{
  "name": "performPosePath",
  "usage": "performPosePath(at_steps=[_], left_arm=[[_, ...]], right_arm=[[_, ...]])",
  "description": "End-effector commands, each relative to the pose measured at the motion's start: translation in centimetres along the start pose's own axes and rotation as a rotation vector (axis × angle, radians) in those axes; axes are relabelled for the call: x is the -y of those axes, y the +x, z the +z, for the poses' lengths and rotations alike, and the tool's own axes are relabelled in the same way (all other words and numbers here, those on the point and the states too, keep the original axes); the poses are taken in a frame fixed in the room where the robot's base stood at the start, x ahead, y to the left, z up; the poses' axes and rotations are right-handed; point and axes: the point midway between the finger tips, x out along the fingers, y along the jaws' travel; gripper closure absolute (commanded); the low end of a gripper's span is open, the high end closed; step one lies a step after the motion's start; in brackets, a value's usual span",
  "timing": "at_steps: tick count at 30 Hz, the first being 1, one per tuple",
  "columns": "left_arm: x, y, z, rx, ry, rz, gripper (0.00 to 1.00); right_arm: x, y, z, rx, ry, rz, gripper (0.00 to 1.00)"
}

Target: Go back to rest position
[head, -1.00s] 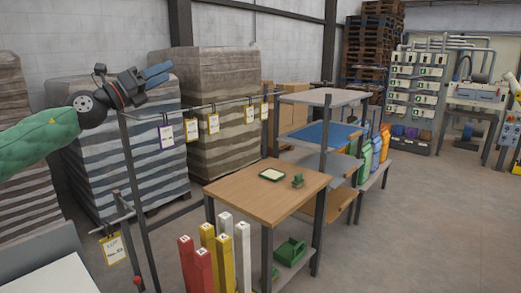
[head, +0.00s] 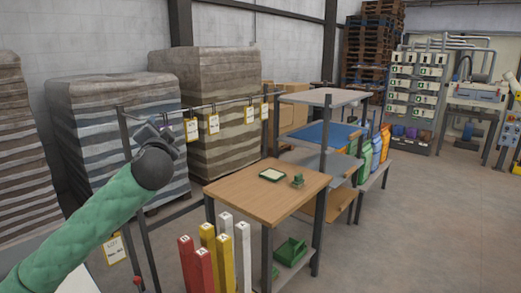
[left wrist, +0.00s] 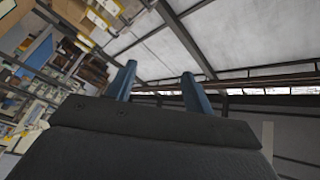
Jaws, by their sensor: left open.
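My left arm, in a green sleeve, comes in from the left in the head view. Its gripper (head: 160,132) is in front of the tag rail and the wrapped pallet stacks, mostly hidden behind its own dark wrist. In the left wrist view the two blue fingers (left wrist: 157,88) stand apart with nothing between them, so the gripper is open and empty. Beyond them are the wall and roof beams. My right gripper is not in view.
A rail (head: 230,104) with hanging tags runs behind the arm. A wooden table (head: 245,190) holds a small tray (head: 272,175) and a green object (head: 297,180). Coloured posts (head: 226,262) stand in front of it. A shelf unit (head: 320,97) is beyond. Floor at right is clear.

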Motion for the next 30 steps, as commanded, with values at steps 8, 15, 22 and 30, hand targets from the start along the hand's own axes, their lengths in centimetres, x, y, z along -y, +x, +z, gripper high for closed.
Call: performPosePath(at_steps=[8, 15, 22, 30], left_arm=[[-10.5, -4.4, 5.8, 0.204, -0.124, 0.260, 0.48], [-18.1, -9.2, 10.1, 0.335, -0.209, 0.453, 0.48], [-24.4, -14.3, 13.7, 0.426, -0.292, 0.605, 0.48], [-30.7, -20.7, 18.0, 0.540, -0.384, 0.741, 0.48]], right_arm=[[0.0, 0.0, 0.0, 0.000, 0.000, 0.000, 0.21], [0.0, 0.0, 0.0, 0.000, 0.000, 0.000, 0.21], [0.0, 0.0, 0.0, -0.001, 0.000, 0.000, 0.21], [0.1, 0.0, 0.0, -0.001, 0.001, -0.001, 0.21]])
